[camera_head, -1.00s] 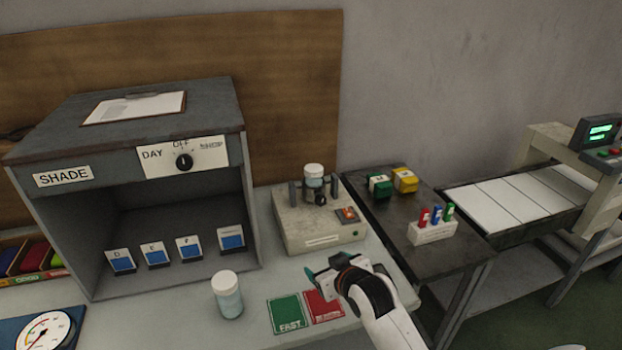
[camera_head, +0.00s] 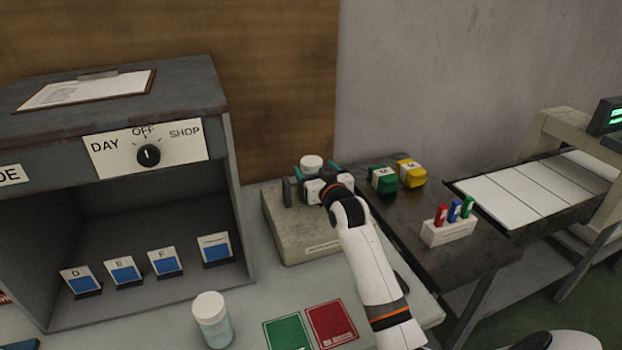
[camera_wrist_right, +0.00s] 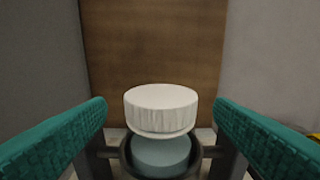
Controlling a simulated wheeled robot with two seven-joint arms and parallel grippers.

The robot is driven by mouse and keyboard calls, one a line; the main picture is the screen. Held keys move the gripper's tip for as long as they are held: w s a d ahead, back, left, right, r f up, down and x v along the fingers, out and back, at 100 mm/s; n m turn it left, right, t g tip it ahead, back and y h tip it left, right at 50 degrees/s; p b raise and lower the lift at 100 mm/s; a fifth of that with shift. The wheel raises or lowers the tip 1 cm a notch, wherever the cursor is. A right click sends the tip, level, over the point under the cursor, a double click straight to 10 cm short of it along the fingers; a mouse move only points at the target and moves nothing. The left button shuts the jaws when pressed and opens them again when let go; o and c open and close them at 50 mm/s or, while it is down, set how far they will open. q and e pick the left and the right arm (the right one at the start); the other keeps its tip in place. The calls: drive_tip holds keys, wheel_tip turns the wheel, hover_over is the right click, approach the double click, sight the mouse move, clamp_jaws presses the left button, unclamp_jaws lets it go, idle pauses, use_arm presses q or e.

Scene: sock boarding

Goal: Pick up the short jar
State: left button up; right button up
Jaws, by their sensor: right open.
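A small jar with a ribbed white lid (camera_head: 311,161) sits in the holder on top of the grey device (camera_head: 292,243). In the right wrist view the jar (camera_wrist_right: 161,110) is upright, its pale blue-green body partly inside a dark ring. My right gripper (camera_head: 314,178) is open at the device, its teal fingers on either side of the jar with gaps to the lid. The gripper hides much of the jar's body in the head view. Another white-lidded jar (camera_head: 212,320) stands on the table in front. My left gripper is not in view.
A grey shade booth (camera_head: 150,80) with several blue sample cards stands at the left. Green (camera_head: 288,333) and red (camera_head: 331,324) cards lie in front of the device. Green and yellow blocks (camera_head: 411,173) and a marker holder (camera_head: 448,232) are on the dark table at right.

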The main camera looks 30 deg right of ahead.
sight(309, 158)
drive_tip(key=shift+w+d+r, duration=0.15)
drive_tip(key=shift+w+d, duration=0.05)
drive_tip(key=shift+w, duration=0.5)
drive_tip(key=x, duration=0.3)
drive_tip(key=shift+w+d+p, duration=0.1)
drive_tip(key=shift+w+p, duration=0.15)
drive_tip(key=shift+p, duration=0.05)
drive_tip(key=shift+w, duration=0.2)
drive_tip(key=shift+c, duration=0.6)
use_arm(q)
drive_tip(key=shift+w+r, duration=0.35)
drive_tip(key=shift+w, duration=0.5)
use_arm(e)
drive_tip(key=c, duration=1.1)
